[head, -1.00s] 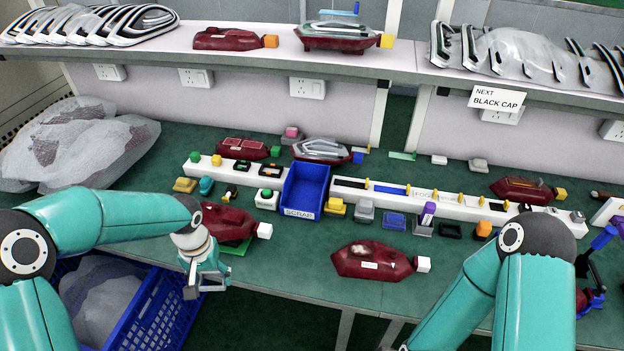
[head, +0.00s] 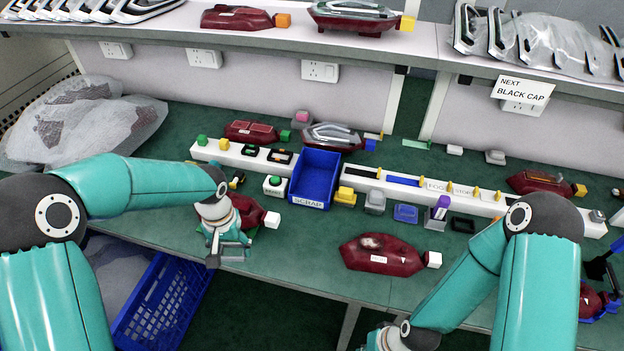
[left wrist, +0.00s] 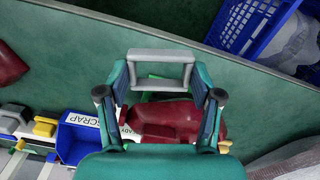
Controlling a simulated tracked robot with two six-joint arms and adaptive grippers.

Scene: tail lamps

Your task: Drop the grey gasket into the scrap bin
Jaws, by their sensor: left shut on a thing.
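My left gripper (head: 228,256) is shut on the grey gasket, a grey rectangular frame (left wrist: 160,55) that spans its two fingertips in the left wrist view. In the head view it hangs over the table's front edge, just in front of a dark red lamp (head: 250,210). The scrap bin (head: 316,178), a blue open box labelled SCRAP, stands on the table to the right and farther back. It also shows in the left wrist view (left wrist: 75,138), apart from the gripper. The bin's inside looks empty where it shows.
A white rail (head: 420,190) with small parts runs along the table on both sides of the bin. Another red lamp (head: 380,256) lies at the front middle. A blue crate (head: 165,298) stands below the table at left. Green tabletop (head: 300,245) is clear between the lamps.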

